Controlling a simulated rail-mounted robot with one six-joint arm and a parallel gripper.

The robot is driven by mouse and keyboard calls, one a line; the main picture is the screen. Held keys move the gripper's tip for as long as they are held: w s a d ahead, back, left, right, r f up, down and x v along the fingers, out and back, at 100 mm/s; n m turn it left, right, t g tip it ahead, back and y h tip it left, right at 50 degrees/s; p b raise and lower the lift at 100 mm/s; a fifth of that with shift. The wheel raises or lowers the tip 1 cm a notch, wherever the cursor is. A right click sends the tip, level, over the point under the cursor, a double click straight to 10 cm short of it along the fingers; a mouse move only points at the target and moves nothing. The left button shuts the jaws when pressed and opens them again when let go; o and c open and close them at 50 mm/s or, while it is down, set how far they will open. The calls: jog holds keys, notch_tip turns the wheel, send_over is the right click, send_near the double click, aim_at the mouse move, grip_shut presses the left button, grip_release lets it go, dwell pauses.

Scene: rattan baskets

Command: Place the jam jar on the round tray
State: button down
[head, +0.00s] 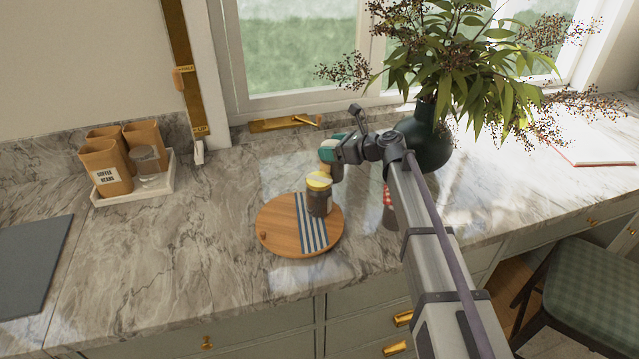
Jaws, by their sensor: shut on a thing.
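The jam jar (318,201) is dark with a yellow lid and stands upright at the right part of the round tray. The round tray (274,233) is wooden, with a blue-and-white striped cloth (311,232) across it. My gripper (322,179) is at the top of the jar, shut on it. The jar's base appears at the striped cloth; whether it touches or hovers just above, I cannot tell. The fingertips are partly hidden behind the jar and lid.
A dark vase (426,140) with leafy branches stands behind my arm. A red-and-white topped jar (388,208) is partly hidden beside my arm. A white tray (132,190) with coffee bags (104,168) and a glass (146,160) sits at left. Counter left of the round tray is clear.

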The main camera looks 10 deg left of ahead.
aim_at(332, 165)
notch_tip(332, 165, down, 6)
jog(key=b, duration=0.4)
jog(key=shift+f+b, duration=0.25)
jog(key=shift+b, duration=0.1)
jog(key=shift+r, duration=0.3)
jog(key=shift+f, duration=0.15)
jog(key=c, duration=0.6)
grip_release()
jog(key=shift+f, duration=0.1)
jog(key=o, duration=0.5)
jog(key=shift+r, duration=0.2)
